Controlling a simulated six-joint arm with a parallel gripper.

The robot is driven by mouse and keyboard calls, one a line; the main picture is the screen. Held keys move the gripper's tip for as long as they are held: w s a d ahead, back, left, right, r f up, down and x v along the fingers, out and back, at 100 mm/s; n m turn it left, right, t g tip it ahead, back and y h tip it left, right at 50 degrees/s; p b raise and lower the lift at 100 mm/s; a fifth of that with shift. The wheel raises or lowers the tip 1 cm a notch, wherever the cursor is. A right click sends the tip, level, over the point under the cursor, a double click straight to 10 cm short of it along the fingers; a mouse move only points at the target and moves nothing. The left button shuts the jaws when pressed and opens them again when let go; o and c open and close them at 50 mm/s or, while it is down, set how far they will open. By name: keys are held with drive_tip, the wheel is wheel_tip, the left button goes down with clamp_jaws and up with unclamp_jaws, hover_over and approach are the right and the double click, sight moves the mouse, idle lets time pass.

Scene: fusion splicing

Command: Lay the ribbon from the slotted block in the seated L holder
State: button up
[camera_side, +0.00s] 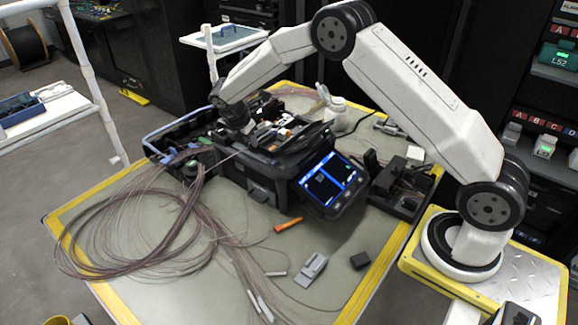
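The fusion splicer (262,172) stands on the table mat with its top open and its blue screen (331,180) lit. My gripper (236,136) points down over the left part of the splicer's open top. Its fingers are dark against dark parts, so I cannot tell whether they are open or hold anything. A thin pale strand (222,158) runs from below my gripper towards the lower left; I cannot tell if it is the task's ribbon. The seated L holder cannot be made out in the splicer's crowded top. I cannot identify the slotted block for sure.
Loose fibre coils (130,235) cover the mat's left side. An orange tool (288,225), a grey holder-like piece (311,269) and a small dark block (360,260) lie in front. A white bottle (337,112) stands behind. A black tray unit (401,188) is at right.

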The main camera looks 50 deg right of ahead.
drive_tip(key=shift+s+d+f, duration=0.15)
drive_tip(key=shift+s+f, duration=0.05)
drive_tip(key=shift+f, duration=0.15)
wheel_tip(320, 180, up, 13)
drive_tip(key=s+a, duration=0.8)
drive_tip(key=s, duration=0.3)
drive_tip(key=s+a, duration=0.8)
drive_tip(key=s, duration=0.4)
drive_tip(key=shift+a, duration=0.15)
idle(0.9)
